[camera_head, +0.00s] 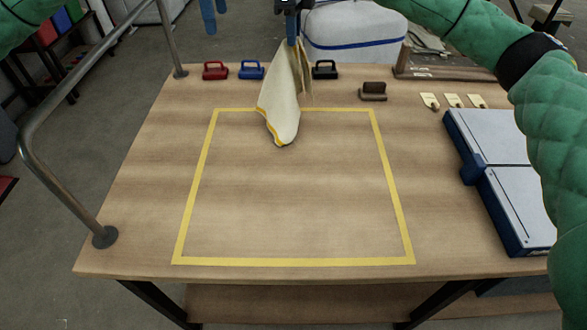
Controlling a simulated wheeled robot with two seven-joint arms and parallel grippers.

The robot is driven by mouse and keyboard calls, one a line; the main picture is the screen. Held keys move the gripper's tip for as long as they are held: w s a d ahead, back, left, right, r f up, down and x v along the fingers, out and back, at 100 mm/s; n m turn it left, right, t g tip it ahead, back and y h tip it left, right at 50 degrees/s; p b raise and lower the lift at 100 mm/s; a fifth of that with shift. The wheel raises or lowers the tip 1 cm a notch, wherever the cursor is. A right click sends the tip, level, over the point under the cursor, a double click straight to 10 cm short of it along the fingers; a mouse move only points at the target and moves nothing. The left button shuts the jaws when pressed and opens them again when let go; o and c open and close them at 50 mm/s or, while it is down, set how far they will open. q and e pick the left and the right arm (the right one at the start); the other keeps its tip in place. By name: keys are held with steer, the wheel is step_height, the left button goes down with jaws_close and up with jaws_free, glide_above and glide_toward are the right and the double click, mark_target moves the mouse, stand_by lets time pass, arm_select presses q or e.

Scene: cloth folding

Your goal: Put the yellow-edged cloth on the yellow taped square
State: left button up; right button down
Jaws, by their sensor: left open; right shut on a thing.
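The yellow-edged cloth (283,108) is cream coloured and hangs folded from my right gripper (292,34), which is shut on its top. Its lower end hangs over the back edge of the yellow taped square (294,261); I cannot tell whether it touches the table. The square is marked on the wooden table and its inside is otherwise bare. My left gripper (210,20) is open and empty at the top of the view, beyond the table's back edge and left of the cloth. The top parts of both grippers are cut off.
Red (215,71), blue (251,70) and black (325,70) handled blocks stand along the back of the table (140,180). A brown block (374,91) sits right of them. A blue-and-white case (500,185) lies at the right. A metal rail (60,185) borders the left.

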steer(key=s+f, duration=0.8)
steer(key=s, duration=0.1)
steer(key=s+f, duration=0.8)
steer(key=s, duration=0.2)
steer(key=s+f, duration=0.8)
steer(key=s, duration=0.2)
steer(key=shift+s+f, duration=0.1)
steer(key=shift+f, duration=0.25)
steer(key=c, duration=1.2)
jaws_free()
steer(key=shift+r, duration=0.15)
